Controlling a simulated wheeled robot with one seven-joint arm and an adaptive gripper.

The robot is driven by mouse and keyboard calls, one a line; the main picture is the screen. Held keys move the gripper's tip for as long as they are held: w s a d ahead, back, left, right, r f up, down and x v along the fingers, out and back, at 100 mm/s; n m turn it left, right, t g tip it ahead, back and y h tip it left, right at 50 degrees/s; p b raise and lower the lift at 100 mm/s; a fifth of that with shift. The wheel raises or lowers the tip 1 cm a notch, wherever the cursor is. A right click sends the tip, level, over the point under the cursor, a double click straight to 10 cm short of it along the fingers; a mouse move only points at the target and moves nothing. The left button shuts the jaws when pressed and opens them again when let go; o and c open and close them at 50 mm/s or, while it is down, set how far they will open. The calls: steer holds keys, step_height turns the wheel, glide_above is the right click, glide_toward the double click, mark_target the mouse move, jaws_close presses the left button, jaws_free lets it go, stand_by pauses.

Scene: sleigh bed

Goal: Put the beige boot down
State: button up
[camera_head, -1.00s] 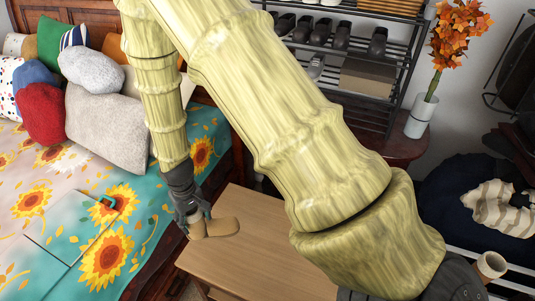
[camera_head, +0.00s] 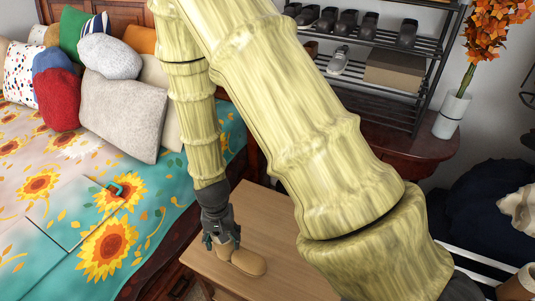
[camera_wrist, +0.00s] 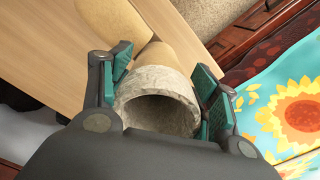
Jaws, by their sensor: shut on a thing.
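The beige boot (camera_head: 248,262) is over the light wooden nightstand (camera_head: 270,214) beside the bed. Its foot points to the right in the head view, and its shaft is upright. My gripper (camera_head: 222,240) comes down from above and is shut on the boot's shaft. In the wrist view, the teal-padded fingers of my gripper (camera_wrist: 165,92) sit on both sides of the boot's open top (camera_wrist: 158,105). The boot's sole seems to be at the tabletop; I cannot tell whether it touches.
The bed with a sunflower cover (camera_head: 105,245) is at the left, close to the gripper. A shoe rack (camera_head: 425,45) and a round dark table with a vase (camera_head: 452,115) stand behind. The nightstand top around the boot is clear.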

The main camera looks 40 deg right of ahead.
steer(key=w+d+f+p, duration=0.2)
steer(key=w+d+p, duration=0.1)
steer(key=w+d, duration=0.2)
steer(key=w+d+f+p, duration=0.3)
steer(key=w+d, duration=0.2)
steer(key=w, duration=0.2)
steer(key=shift+d, duration=0.15)
stand_by(0.4)
steer(key=o, duration=1.6)
steer(key=shift+f, duration=0.1)
steer(key=shift+c, duration=0.2)
step_height(320, 180, up, 12)
steer(key=b, duration=0.3)
